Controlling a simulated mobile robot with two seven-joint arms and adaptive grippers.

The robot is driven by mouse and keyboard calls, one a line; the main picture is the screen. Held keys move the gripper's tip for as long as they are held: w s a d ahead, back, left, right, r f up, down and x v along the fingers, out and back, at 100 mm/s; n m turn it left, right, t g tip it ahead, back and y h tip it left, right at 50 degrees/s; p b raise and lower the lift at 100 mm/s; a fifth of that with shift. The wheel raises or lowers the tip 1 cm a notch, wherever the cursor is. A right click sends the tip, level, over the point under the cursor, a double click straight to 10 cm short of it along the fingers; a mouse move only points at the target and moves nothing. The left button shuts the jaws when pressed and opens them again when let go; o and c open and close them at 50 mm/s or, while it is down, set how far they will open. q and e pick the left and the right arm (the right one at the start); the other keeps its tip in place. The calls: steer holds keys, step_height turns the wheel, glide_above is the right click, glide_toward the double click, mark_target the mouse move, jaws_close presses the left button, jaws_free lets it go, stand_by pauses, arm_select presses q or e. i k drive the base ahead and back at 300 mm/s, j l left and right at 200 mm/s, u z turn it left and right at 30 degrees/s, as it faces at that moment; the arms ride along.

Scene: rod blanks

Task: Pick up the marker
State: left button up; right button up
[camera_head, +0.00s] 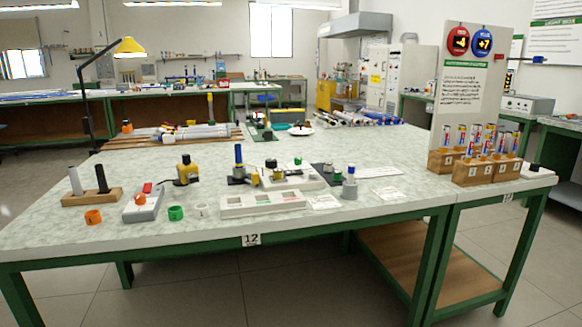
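Neither of my grippers is in view. I cannot tell for certain which object is the marker. A white upright rod (75,181) and a black upright rod (101,179) stand in a wooden block (88,199) at the table's left. A dark blue upright rod (238,156) stands near the middle on a dark base. Several slim tubes with red and blue parts stand in wooden holders (472,176) at the right. All of these are too small to read clearly.
The pale table (350,212) has a green frame. A grey box (143,206), orange ring (93,217), green ring (176,213) and white slotted tray (262,206) lie near the front. A sign board (463,90) stands behind the holders. A yellow lamp (130,47) rises at the back left.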

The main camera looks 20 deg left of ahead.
mark_target(351, 169)
steer(key=i+j, duration=1.35)
steer(key=i+j+u, duration=0.05)
